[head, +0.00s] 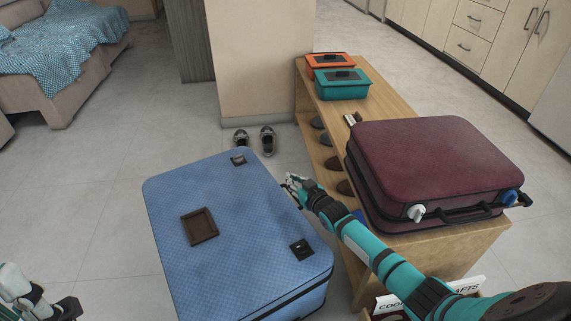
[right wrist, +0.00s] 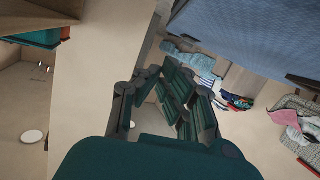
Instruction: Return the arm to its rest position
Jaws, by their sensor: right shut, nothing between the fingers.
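My right arm (head: 375,248) reaches in from the lower right, over the edge of the wooden bench. My right gripper (head: 291,182) is at the right side of the blue suitcase (head: 230,210), close to its edge; I cannot tell whether they touch. In the right wrist view the right gripper's fingers (right wrist: 180,100) are shut with nothing between them. My left gripper (head: 66,308) shows only partly at the lower left corner, over the floor, and its opening is unclear.
The wooden bench (head: 400,98) bears a maroon suitcase (head: 440,160), a teal box (head: 340,88) and an orange box (head: 318,62). Shoes (head: 254,140) stand by the pillar (head: 262,60). Clothes (right wrist: 290,125) lie in the right wrist view. The left floor is clear.

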